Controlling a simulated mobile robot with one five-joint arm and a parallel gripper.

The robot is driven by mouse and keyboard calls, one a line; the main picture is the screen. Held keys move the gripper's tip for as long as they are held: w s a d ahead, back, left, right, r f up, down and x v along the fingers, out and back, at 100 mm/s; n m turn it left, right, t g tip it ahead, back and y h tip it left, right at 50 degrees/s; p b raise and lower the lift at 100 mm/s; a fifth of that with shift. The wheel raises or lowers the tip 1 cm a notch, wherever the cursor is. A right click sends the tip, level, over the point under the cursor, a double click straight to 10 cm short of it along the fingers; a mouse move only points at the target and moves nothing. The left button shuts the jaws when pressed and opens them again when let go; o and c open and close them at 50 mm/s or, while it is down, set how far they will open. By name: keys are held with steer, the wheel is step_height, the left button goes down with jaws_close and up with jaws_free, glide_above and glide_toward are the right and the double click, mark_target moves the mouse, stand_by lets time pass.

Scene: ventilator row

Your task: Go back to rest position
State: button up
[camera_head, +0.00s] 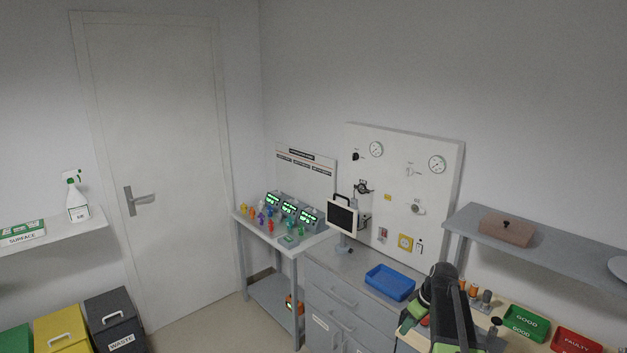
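My dark arm (445,300) stands at the lower right of the head view, bent and in front of the bench with the bins. Its upper part rises to a rounded black joint. I cannot make out the two fingers of my gripper clearly, so whether it is open, shut or holding anything does not show. Green and red parts show close beside the arm, partly hidden by it.
Beside my arm are small cylinders (474,292), a green GOOD bin (526,323) and a red FAULTY bin (577,341). A blue tray (390,282) sits on the grey cabinet left of it. A grey shelf (560,244) hangs above right. Floor is clear by the door (155,150).

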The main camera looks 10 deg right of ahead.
steer(key=s+a+f+g+b, duration=0.1)
steer(key=s+a+f+b, duration=0.2)
steer(key=a, duration=0.9)
steer(key=s+a+f+g+b, duration=0.1)
steer(key=s+a+f, duration=0.3)
steer(key=a, duration=0.7)
steer(key=s+m+h, duration=0.2)
steer(key=s+m, duration=0.4)
steer(key=s, duration=0.1)
steer(key=shift+d+r+g, duration=0.3)
steer(key=shift+g, duration=0.1)
